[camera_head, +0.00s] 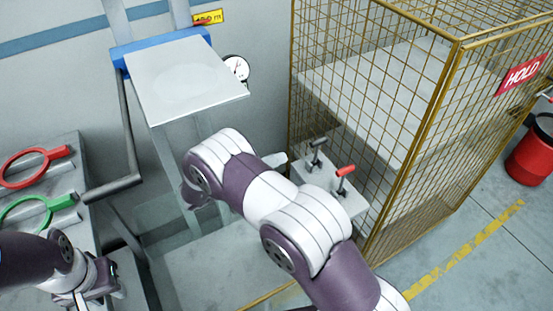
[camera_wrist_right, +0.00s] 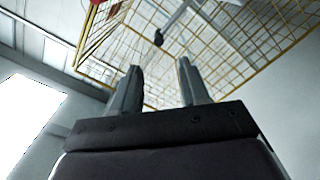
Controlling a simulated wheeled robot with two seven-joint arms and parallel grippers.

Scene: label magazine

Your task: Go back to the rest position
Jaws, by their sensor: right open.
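My right arm reaches up from the bottom right of the head view, and its gripper is hidden there behind the arm links. In the right wrist view my right gripper (camera_wrist_right: 161,88) has two grey fingers standing well apart with nothing between them. Beyond the fingers is the yellow mesh cage (camera_wrist_right: 235,45). My left gripper (camera_head: 100,282) is at the lower left of the head view, low beside the grey bench with the ring-shaped tools. Its fingers are too small and partly covered to tell their opening.
A red ring tool (camera_head: 35,166) and a green ring tool (camera_head: 38,210) lie on the left bench. A pale plate (camera_head: 185,80), a gauge (camera_head: 236,68) and a bent grey bar (camera_head: 130,130) are behind. Black and red-handled levers (camera_head: 345,172) stand by the cage; a red bin (camera_head: 532,155) is right.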

